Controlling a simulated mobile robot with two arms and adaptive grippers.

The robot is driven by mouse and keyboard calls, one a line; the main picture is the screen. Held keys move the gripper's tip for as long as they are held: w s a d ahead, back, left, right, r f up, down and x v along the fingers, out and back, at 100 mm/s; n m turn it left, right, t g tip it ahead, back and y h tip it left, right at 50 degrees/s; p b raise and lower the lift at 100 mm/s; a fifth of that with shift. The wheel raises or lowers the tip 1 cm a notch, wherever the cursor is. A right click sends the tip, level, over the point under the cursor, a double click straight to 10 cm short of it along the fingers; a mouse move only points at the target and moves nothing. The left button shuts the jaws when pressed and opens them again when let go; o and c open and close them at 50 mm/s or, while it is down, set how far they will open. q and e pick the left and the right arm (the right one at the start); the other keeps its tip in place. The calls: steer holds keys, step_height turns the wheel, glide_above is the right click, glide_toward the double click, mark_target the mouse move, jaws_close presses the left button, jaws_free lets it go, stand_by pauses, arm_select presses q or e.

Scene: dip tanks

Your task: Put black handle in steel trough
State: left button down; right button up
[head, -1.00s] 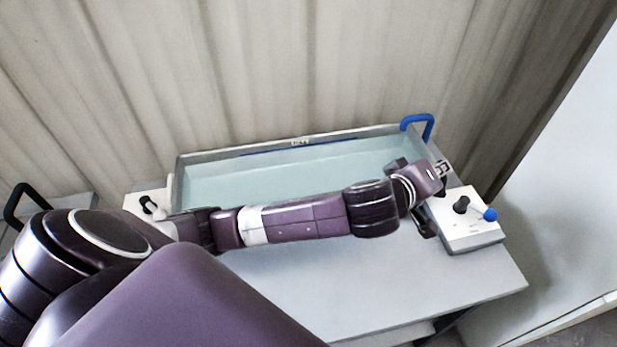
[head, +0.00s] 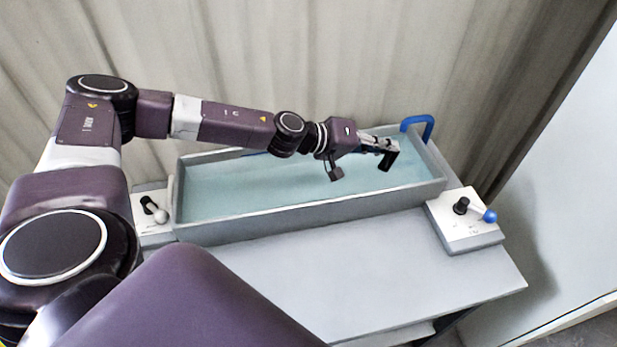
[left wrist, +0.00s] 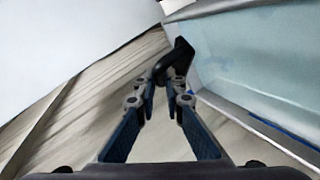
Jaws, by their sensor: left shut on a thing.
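The steel trough (head: 320,207) is a long grey tank of pale blue water on the table, seen in the head view; its wall also shows at the right of the left wrist view (left wrist: 215,8). My left gripper (head: 384,147) is over the trough's right part, close to the blue handle. It is shut on a black handle (head: 389,161), which is a dark bent piece at the fingertips in the left wrist view (left wrist: 180,54). The black handle appears above the water; exact clearance cannot be told. My right gripper is not in view.
A blue handle (head: 430,128) stands at the trough's back right corner. A control box with a blue-knobbed lever (head: 468,236) is at the right, and another with a white knob (head: 150,230) at the left. The table front (head: 370,270) is clear.

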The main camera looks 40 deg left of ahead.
arm_select(q)
steer(key=s+a+r, duration=0.2)
steer(key=a+r, duration=0.1)
steer(key=a, duration=0.9)
steer(key=shift+w+a+f+b, duration=0.1)
steer(key=shift+f+b, duration=3.4)
steer(key=shift+f, duration=6.25)
steer(key=c, duration=2)
jaws_free()
